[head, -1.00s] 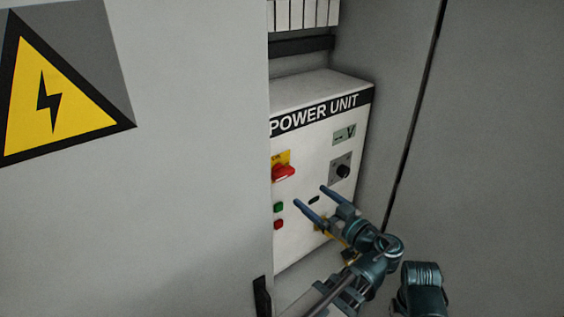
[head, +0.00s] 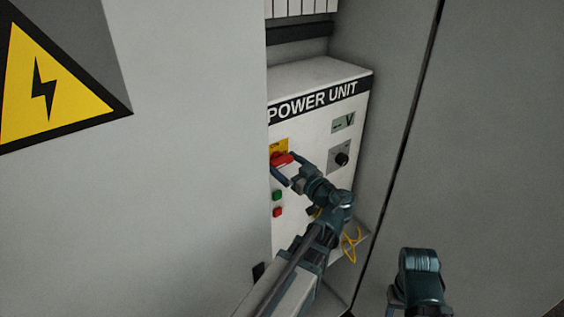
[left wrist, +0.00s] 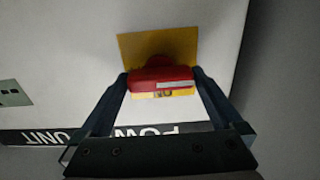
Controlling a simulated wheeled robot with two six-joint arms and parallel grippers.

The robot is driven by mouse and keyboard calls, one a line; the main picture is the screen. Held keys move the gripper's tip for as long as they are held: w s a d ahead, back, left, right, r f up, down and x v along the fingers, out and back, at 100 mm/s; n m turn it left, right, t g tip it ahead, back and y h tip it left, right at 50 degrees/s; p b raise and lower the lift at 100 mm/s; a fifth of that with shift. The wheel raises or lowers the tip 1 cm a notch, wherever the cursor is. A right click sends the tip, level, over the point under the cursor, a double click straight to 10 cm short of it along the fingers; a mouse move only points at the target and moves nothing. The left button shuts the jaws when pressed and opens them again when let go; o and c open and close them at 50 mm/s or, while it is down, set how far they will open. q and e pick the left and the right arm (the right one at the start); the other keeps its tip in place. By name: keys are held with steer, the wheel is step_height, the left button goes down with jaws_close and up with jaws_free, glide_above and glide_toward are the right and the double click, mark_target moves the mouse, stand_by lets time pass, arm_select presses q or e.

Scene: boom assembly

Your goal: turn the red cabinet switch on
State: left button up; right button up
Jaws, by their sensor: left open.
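The red switch (head: 280,160) sits on a yellow plate (head: 279,146) on the left of the white power unit's front. My left gripper (head: 283,164) is open at the switch, with one finger on each side of its red handle. In the left wrist view the red handle (left wrist: 160,76) lies crosswise between the two fingertips, close to both; I cannot tell whether they touch it. A pale stripe marks one end of the handle. The lettering on the plate is partly hidden by the handle.
The power unit (head: 300,88) stands inside a grey cabinet. A green button (head: 277,196) and a red button (head: 277,212) are below the switch. A black knob (head: 341,159) and a display (head: 343,122) are to the right. A cabinet panel with a warning sign (head: 45,85) borders the opening's left.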

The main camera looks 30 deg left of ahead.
arm_select(q)
steer(key=shift+w+a, duration=0.2)
steer(key=shift+a, duration=0.25)
steer(key=c, duration=1)
